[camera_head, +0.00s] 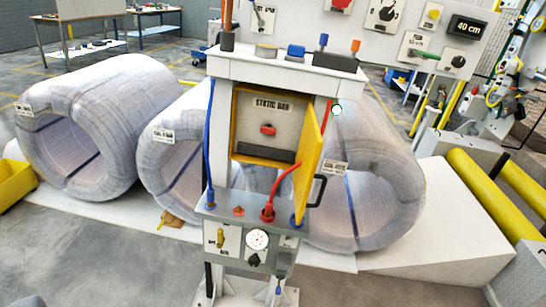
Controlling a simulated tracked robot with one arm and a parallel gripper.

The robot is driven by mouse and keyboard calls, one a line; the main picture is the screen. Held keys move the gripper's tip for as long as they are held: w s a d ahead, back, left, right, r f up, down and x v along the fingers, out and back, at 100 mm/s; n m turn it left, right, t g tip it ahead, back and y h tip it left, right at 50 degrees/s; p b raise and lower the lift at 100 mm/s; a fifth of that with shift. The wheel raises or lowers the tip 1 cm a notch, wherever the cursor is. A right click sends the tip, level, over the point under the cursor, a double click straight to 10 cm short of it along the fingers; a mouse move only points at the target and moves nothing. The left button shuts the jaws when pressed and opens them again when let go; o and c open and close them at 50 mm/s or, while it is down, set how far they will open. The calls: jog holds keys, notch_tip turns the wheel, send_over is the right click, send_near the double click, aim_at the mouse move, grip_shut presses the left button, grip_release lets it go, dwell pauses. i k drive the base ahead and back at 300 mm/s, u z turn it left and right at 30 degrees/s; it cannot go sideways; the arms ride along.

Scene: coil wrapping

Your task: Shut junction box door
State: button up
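The junction box (268,120) has a yellow frame and stands in the middle of a white post. Its inner panel is labelled "STATIC BAR" and carries a red switch (268,129). The yellow door (309,165) is open, hinged at the box's right side and swung out toward me, seen nearly edge-on. A black handle (318,190) sticks out from its outer right face. A red hose (283,183) rises from the lower panel and passes in front of the box's lower right opening, near the door. I cannot make out my gripper.
A lower control panel (250,238) with a gauge sits under the box. Large wrapped coils (85,125) lie behind on a white platform. Yellow rollers (482,192) are at the right, and a yellow bin (14,183) is at the left. The front floor is largely clear.

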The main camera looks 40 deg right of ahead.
aim_at(311, 143)
jog(key=z, duration=0.15)
jog(key=k, duration=0.55)
jog(key=z, duration=0.85)
jog(key=i, duration=0.5)
